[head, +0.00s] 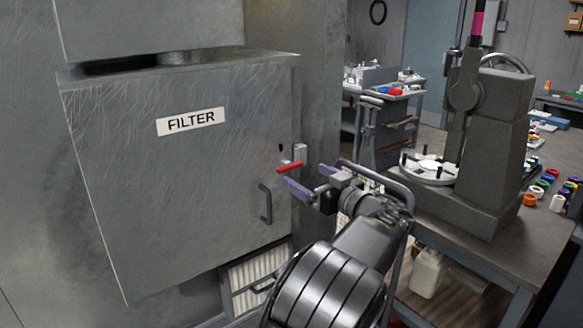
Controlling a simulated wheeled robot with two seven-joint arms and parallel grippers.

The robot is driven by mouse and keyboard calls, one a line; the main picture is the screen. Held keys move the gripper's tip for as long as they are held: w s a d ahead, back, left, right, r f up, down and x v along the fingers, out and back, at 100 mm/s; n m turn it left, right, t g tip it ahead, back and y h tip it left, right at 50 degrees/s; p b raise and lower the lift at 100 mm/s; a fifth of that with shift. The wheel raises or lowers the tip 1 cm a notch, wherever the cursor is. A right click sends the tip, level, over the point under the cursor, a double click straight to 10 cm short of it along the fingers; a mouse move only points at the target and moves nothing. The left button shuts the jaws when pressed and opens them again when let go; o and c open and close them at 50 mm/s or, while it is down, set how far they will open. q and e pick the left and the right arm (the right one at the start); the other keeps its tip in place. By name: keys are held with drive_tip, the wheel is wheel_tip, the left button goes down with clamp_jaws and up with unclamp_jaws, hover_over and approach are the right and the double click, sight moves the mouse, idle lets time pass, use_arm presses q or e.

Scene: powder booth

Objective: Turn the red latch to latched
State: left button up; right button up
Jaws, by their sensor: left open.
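The red latch (289,167) is a short red bar at the right edge of the grey filter door (180,220), above the door's dark pull handle (265,204). It lies nearly level, its right end slightly higher. A small grey catch (300,153) stands just behind and above it. My left gripper (309,181) is just below and right of the latch. Its two purple fingers are apart, with nothing seen between them. I cannot tell whether a finger touches the latch. My right gripper is out of view.
A white FILTER label (191,121) is on the door. A pleated filter (255,276) shows below. At right, a workbench (450,235) holds a grey press (485,140) and colored rings. A white jug (429,272) stands beneath it.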

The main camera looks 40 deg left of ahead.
sight(292, 168)
use_arm(q)
drive_tip(key=p+x, duration=0.2)
drive_tip(key=x, duration=0.4)
drive_tip(key=shift+r+p, duration=0.1)
drive_tip(key=shift+p, duration=0.2)
drive_tip(key=shift+w+a, duration=0.2)
drive_tip(key=shift+a, duration=0.35)
drive_tip(key=c, duration=1.4)
